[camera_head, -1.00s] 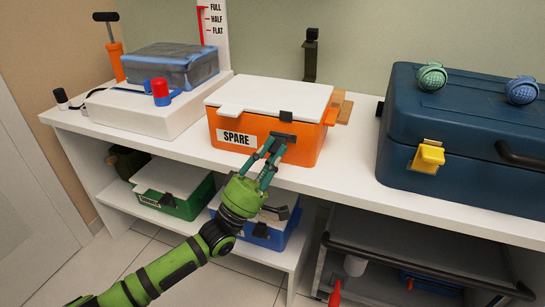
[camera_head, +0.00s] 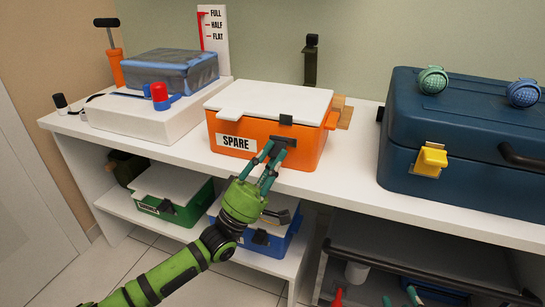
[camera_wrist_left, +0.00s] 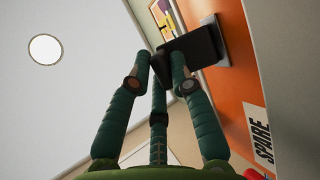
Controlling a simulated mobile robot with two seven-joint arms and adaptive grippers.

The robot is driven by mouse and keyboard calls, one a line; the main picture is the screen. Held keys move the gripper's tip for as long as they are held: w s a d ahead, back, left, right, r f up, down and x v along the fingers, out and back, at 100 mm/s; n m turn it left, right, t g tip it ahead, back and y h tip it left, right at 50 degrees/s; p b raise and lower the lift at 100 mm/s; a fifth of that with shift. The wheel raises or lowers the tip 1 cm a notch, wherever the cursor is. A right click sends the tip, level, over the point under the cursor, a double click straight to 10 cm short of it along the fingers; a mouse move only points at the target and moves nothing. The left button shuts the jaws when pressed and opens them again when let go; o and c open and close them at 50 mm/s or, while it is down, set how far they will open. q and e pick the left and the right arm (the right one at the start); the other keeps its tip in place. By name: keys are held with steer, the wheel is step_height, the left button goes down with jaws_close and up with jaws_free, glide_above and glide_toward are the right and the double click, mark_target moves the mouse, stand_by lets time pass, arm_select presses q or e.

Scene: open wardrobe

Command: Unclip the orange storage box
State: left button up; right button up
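The orange storage box (camera_head: 317,148) with a white lid (camera_head: 270,98) and a "SPARE" label stands on the white bench top. A black catch (camera_head: 286,119) sits at its lid edge, and a black clip lever (camera_head: 284,142) juts from its front. My left gripper (camera_head: 271,157) is at the lever. In the left wrist view, its fingertips (camera_wrist_left: 160,62) are close around the lever's end (camera_wrist_left: 190,46); whether they grip it is unclear. The teal fingertips of my right gripper (camera_head: 399,297) show at the bottom edge, mostly out of frame.
A large blue case (camera_head: 450,110) with a yellow latch stands to the right. A white box (camera_head: 135,118) carrying a grey-blue box stands left. Green (camera_head: 178,207) and blue (camera_head: 279,241) boxes are on the lower shelf. A dark rail (camera_head: 430,268) runs at lower right.

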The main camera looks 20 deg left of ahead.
arm_select(q)
steer(key=shift+o, duration=1.3)
steer(key=v, duration=1.2)
